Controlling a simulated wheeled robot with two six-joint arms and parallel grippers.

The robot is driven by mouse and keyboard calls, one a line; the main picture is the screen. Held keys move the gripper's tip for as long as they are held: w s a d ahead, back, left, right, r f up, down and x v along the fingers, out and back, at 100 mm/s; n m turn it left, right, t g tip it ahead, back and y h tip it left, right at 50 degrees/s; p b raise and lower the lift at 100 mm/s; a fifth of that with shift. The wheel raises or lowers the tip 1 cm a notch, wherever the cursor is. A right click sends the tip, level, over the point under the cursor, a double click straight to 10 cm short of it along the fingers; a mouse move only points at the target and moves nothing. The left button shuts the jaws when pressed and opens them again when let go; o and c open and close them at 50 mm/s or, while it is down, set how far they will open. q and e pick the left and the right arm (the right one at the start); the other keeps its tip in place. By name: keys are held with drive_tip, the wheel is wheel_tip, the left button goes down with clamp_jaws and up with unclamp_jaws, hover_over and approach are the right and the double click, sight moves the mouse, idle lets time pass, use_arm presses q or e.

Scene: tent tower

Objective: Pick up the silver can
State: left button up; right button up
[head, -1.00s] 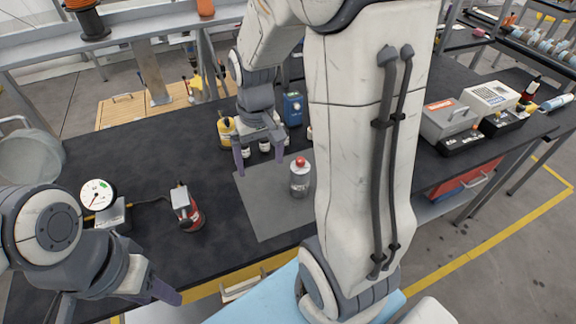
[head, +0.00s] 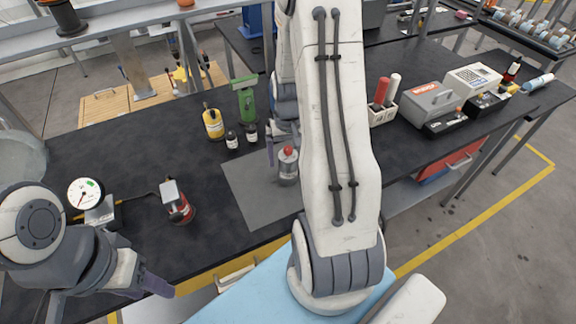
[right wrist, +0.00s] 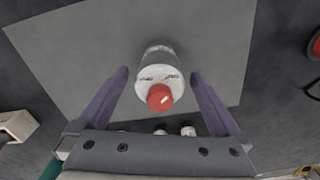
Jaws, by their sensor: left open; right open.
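The silver can (head: 288,174) has a red cap and stands upright on the grey mat (head: 246,188) on the black bench. In the right wrist view the can (right wrist: 158,52) is seen from above, centred between the fingers. My right gripper (right wrist: 160,78) is open, its purple fingers to either side of the can with gaps showing, so it is not gripped. In the head view my right arm hides most of this gripper; one purple finger shows just left of the cap. My left gripper (head: 152,286) is open and empty by the bench's front edge, away from the can.
Left of the mat stand a red-and-silver device (head: 177,202) and a dial gauge (head: 88,194). Behind the mat are a yellow bottle (head: 213,124), small dark bottles (head: 241,138) and a green object (head: 245,100). Grey boxes (head: 430,102) stand right.

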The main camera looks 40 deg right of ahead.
drive_tip(key=shift+f, duration=1.4)
clamp_jaws()
drive_tip(key=shift+w, duration=0.1)
drive_tip(key=shift+r, duration=0.2)
